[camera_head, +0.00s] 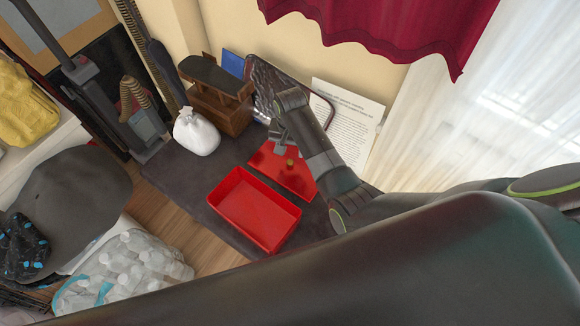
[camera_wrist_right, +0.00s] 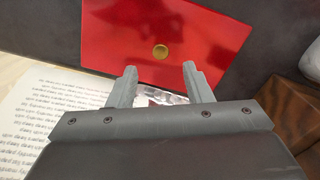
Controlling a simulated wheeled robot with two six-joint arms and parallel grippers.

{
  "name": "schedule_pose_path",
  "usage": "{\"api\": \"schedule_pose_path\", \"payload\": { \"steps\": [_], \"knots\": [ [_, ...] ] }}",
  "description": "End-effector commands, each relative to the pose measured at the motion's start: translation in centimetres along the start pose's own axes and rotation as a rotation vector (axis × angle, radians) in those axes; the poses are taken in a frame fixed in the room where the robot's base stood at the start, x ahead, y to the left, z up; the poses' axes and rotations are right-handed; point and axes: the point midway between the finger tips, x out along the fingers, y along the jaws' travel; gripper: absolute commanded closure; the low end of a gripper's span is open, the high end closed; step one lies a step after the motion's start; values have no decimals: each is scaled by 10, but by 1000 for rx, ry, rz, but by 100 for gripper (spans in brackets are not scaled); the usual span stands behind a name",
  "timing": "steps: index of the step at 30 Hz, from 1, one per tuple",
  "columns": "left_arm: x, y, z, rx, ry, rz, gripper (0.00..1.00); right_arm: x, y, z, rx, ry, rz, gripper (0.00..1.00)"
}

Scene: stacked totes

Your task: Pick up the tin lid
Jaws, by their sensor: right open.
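The tin lid (camera_head: 292,179) is a flat red panel with a small gold knob (camera_head: 290,162). It lies on the dark table beside the open red tin (camera_head: 255,209). In the right wrist view the lid (camera_wrist_right: 122,45) fills the upper middle, with its knob (camera_wrist_right: 160,52) beyond the fingertips. My right gripper (camera_head: 279,148) is near the lid's far edge. In the wrist view its two fingers (camera_wrist_right: 160,80) are apart with the knob roughly centred ahead of them, and it holds nothing. My left gripper is not in view.
A white sack (camera_head: 196,132) and a brown wooden box (camera_head: 222,112) stand at the table's back left. A printed sheet (camera_head: 347,110) is behind my right arm. A shiny clear item (camera_wrist_right: 165,96) shows between the fingers. Bare table (camera_head: 180,172) lies left of the tin.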

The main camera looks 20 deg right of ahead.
Motion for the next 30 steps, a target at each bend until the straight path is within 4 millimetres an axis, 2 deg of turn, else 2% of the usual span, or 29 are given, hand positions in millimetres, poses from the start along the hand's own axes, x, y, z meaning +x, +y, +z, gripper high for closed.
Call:
{"api": "schedule_pose_path", "payload": {
  "steps": [5, 8, 16, 28, 30],
  "knots": [
    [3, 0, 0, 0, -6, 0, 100, 11, 0, 0, 0, 0, 0, 54],
    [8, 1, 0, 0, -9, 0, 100, 25, 0, 2, 0, -1, 1, 54],
    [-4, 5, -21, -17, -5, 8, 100, 52, -1, 2, 1, 0, 0, 54],
    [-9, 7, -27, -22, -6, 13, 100, 58, -1, 2, 1, 1, -1, 54],
    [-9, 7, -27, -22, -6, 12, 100, 58, -1, 2, 1, 1, -1, 64]
  ]
}}
